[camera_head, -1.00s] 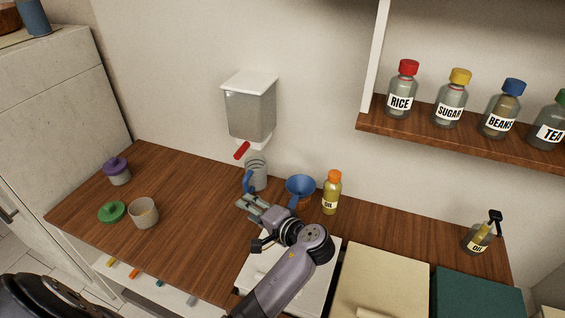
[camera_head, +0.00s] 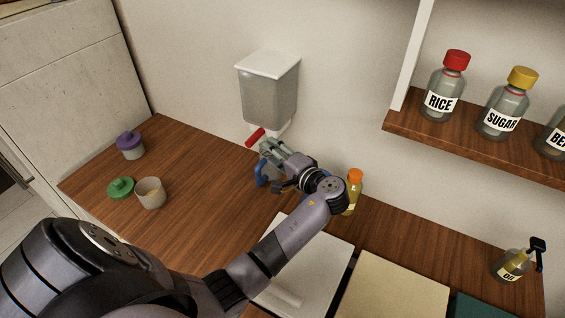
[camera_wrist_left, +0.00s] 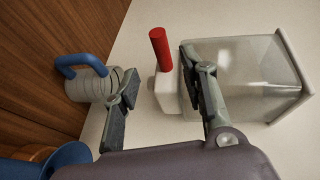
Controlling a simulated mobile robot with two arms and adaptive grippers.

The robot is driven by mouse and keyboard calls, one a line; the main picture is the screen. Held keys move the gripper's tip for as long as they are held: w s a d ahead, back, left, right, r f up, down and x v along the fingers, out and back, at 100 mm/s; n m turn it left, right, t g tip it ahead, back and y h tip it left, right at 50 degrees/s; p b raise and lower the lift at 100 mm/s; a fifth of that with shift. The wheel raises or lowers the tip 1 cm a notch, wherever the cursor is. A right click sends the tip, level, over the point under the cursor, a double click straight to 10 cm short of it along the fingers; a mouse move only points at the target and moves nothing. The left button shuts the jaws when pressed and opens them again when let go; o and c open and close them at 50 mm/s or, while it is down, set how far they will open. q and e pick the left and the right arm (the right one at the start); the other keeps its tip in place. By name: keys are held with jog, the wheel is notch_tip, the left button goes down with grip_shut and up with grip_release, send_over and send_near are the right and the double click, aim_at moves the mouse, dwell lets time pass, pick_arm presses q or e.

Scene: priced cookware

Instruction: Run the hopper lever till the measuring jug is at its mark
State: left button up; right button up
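The wall hopper (camera_head: 268,95) is a clear box with a white lid, and its red lever (camera_head: 255,137) sticks out at the bottom. In the left wrist view the lever (camera_wrist_left: 160,48) lies between and beyond the finger tips. My left gripper (camera_head: 268,149) is open and empty, just beside the lever and below the hopper. The measuring jug shows its blue handle (camera_head: 261,173) in the head view; my gripper hides most of its body. In the left wrist view the ringed jug (camera_wrist_left: 88,84) is partly behind one finger. Its fill level cannot be told. My right gripper is out of view.
An oil bottle (camera_head: 355,188) stands right of my left wrist. The counter's left middle is clear.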

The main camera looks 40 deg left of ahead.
aim_at(255, 142)
pick_arm(q)
jog(key=b+x, duration=0.1)
jog(key=x, duration=0.3)
jog(key=shift+s, duration=0.1)
jog(key=b+x, duration=0.2)
jog(key=x, duration=0.3)
jog(key=shift+a+f, duration=0.15)
jog(key=shift+a, duration=0.55)
grip_shut()
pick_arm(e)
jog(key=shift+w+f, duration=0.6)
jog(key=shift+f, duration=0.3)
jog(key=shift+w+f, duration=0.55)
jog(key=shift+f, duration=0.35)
